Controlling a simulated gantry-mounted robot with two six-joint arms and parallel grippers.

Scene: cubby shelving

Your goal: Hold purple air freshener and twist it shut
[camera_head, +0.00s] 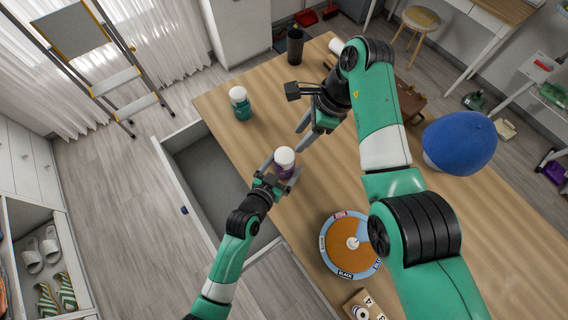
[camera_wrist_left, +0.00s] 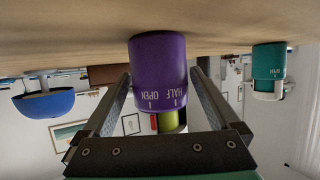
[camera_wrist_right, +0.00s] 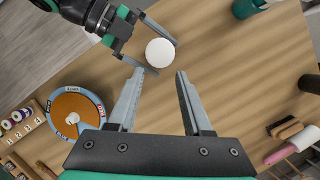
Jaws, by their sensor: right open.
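The purple air freshener (camera_head: 281,171) stands upright on the table near its left edge, with a white cap (camera_head: 285,156) on top. In the left wrist view its purple body (camera_wrist_left: 158,75) shows the words OPEN and HALF. The white cap (camera_wrist_right: 160,52) also shows between the left fingers in the right wrist view. My right gripper (camera_wrist_right: 159,85) is open and empty above the table, and the cap lies just beyond its fingertips.
A teal bottle with a white cap (camera_head: 241,105) stands farther back. A round dial board (camera_head: 345,262) lies nearer, and a blue round-topped object (camera_head: 459,143) sits at the right. A black cup (camera_head: 295,47) is at the far end. An open drawer (camera_head: 205,180) juts out left of the table.

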